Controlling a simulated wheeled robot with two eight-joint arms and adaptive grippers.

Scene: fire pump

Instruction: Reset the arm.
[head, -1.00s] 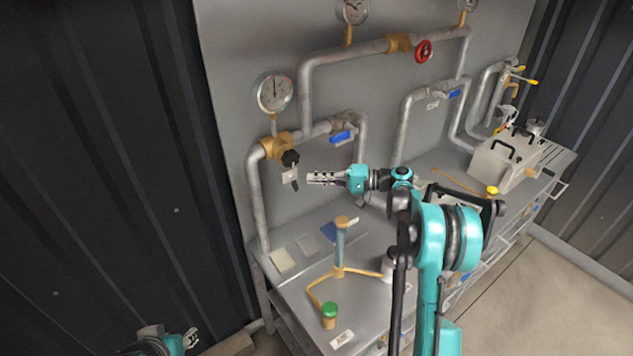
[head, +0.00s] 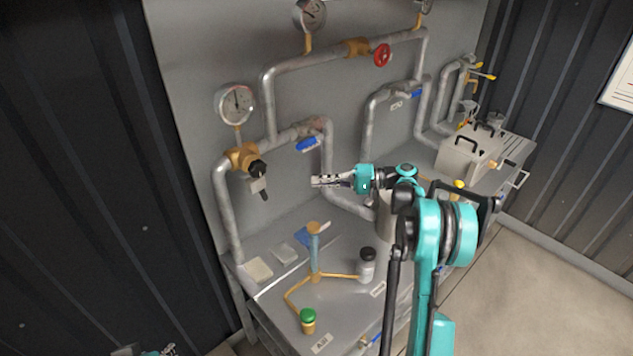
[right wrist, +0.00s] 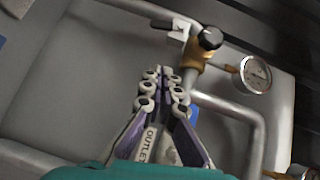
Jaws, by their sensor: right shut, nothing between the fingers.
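My right arm, teal and black, rises from the bottom right of the head view. Its right gripper (head: 314,181) points left, shut and empty, in the air above the workbench and in front of the pipe panel. In the right wrist view its fingertips (right wrist: 162,76) lie together, clear of the pipes behind. The valve with a black knob (head: 257,168) is left of the gripper and apart from it. My left gripper (head: 165,350) barely shows at the bottom edge, mostly cut off, so its jaws cannot be made out.
Pipes carry a gauge (head: 235,104), a blue handle (head: 306,144) and a red handwheel (head: 382,55). A metal box (head: 468,155) stands back right. Floor at right is clear.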

